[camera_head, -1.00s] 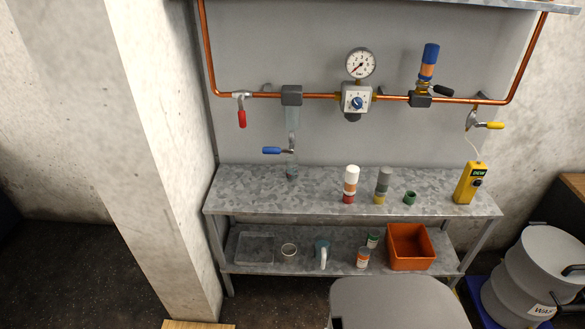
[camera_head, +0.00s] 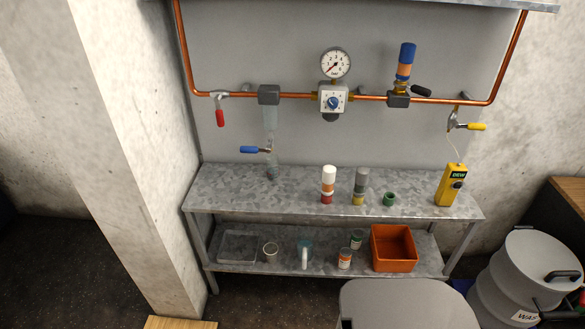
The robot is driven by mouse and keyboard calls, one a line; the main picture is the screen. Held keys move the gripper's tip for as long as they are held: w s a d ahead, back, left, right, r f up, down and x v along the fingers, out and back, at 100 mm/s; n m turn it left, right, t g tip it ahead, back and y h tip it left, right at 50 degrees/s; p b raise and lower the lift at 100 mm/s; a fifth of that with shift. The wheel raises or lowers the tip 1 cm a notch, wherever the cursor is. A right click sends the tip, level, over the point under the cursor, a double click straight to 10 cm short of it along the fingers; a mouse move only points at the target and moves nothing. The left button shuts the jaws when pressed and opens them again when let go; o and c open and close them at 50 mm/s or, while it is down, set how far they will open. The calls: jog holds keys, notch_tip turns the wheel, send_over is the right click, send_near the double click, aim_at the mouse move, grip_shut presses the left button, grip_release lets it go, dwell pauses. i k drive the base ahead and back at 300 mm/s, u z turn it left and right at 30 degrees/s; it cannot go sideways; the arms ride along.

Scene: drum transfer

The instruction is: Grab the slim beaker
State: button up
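A small, slim clear vessel (camera_head: 271,172) stands on the upper shelf at the left, below the blue-handled tap (camera_head: 256,149). It looks like the slim beaker, but it is faint and I cannot be sure. On the lower shelf are a white cup (camera_head: 270,253) and a clear bluish jug (camera_head: 305,254) with a pale handle. My gripper is not in view, so nothing shows it near any of these.
The upper shelf (camera_head: 225,187) also holds a white-capped bottle (camera_head: 328,185), a grey-capped bottle (camera_head: 360,187), a green cap (camera_head: 389,199) and a yellow meter (camera_head: 451,185). Below are a clear tray (camera_head: 238,247) and an orange bin (camera_head: 393,248). A concrete pillar (camera_head: 125,130) stands left.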

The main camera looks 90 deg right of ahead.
aim_at(273, 167)
jog(key=k, duration=1.85)
jog(key=z, duration=1.9)
jog(key=i, duration=0.65)
jog(key=z, duration=0.05)
